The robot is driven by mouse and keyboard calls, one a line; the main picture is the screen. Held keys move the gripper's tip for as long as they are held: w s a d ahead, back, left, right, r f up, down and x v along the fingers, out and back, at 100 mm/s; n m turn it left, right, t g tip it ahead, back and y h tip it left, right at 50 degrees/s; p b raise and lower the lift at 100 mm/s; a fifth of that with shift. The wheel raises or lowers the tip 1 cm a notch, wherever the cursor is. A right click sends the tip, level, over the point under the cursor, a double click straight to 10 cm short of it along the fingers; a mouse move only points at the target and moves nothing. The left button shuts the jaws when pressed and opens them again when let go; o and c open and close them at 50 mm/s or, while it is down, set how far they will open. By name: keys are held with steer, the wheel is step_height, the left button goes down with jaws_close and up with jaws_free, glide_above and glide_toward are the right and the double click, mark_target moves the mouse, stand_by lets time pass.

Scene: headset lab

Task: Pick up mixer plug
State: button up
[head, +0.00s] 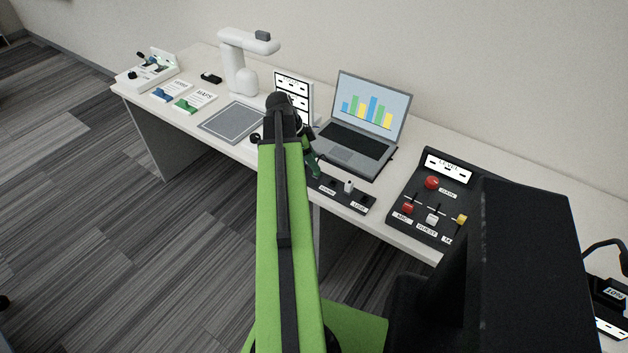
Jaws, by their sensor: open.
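A small white plug-like piece (349,186) stands upright on a low black strip (358,205) with small labels at the table's front edge. The label print is too small to read, so I cannot tell for sure that it is the mixer plug. My gripper (313,166) is partly hidden behind the end of my green arm. It is open, just left of the white piece and near the strip's left end. I see nothing held in it. The strip's left end is hidden by my arm.
An open laptop (345,153) stands behind the strip. A black slider panel (405,226) with red, white and yellow knobs lies right. Carpet before the table is clear.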

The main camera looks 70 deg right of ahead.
steer(key=b+x, duration=0.2)
steer(key=x, duration=0.2)
steer(key=shift+w+f+b, duration=0.1)
steer(key=shift+w+b, duration=0.05)
steer(key=shift+b, duration=0.2)
steer(key=shift+a, duration=0.1)
jaws_close()
